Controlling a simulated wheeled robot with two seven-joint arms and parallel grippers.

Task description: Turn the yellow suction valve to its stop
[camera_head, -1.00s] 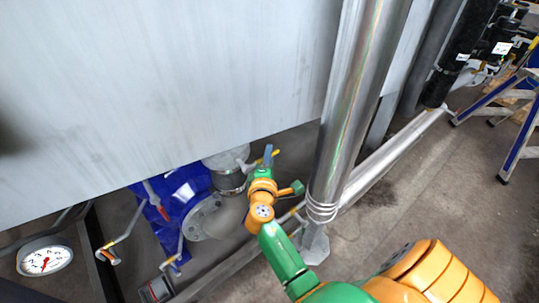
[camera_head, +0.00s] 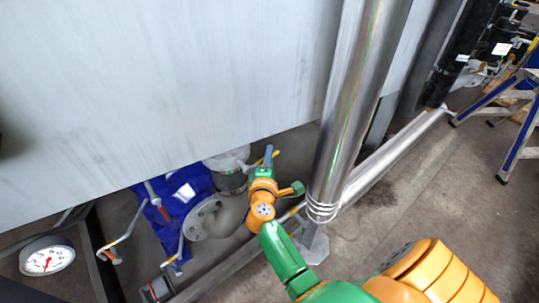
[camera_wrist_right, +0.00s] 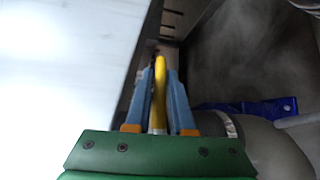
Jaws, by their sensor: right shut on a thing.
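The yellow valve handle (camera_wrist_right: 160,88) stands between the two blue fingers of my right gripper (camera_wrist_right: 161,85) in the right wrist view. The right gripper is shut on the handle. In the head view my right gripper (camera_head: 267,156) is low beside the tank wall, with a small yellow piece of the handle (camera_head: 275,154) showing at its fingers. The valve body is mostly hidden behind the gripper and wrist. My left gripper is not in view.
A large grey tank wall (camera_head: 150,90) hangs over the left. A shiny vertical pipe (camera_head: 345,110) stands right of my gripper. A flanged pipe (camera_head: 203,218), a blue wrap (camera_head: 185,190) and a gauge (camera_head: 47,260) lie left. A stepladder (camera_head: 520,140) stands far right.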

